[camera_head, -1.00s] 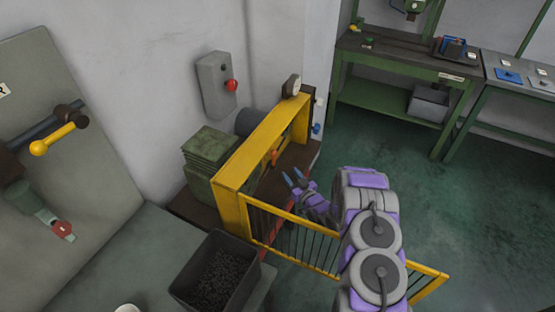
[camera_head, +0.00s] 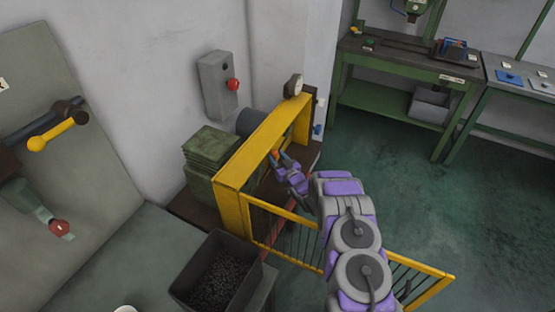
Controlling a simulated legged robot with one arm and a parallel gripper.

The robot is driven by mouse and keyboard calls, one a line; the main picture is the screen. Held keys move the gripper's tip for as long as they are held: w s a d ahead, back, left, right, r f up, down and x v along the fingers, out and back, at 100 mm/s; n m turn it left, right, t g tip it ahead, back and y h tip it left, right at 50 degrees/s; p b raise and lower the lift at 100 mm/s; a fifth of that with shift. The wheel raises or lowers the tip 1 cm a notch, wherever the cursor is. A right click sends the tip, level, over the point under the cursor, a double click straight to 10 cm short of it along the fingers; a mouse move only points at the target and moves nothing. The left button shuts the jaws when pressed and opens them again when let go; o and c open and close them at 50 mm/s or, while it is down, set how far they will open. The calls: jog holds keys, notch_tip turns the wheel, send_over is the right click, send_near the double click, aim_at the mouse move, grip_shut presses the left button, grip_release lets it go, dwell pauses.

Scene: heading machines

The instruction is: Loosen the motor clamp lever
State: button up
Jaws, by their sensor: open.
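The grey motor (camera_head: 249,121) sits partly hidden behind the yellow guard frame (camera_head: 262,140). A small orange-red lever (camera_head: 275,154) shows just inside the frame and looks like the clamp lever. My gripper (camera_head: 280,158) is open, with its fingers at the lever inside the frame opening. Whether the fingers touch the lever or sit on both sides of it is too small to tell. The lever's lower part is hidden by my gripper and the frame.
The yellow railing (camera_head: 283,213) runs below my arm. A black bin of small dark parts (camera_head: 185,292) stands at the lower middle. A grey box with a red button (camera_head: 233,84) is on the wall. Green workbenches (camera_head: 400,112) stand at the back right, with clear floor before them.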

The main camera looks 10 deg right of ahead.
jog(key=shift+c, duration=0.2)
grip_shut()
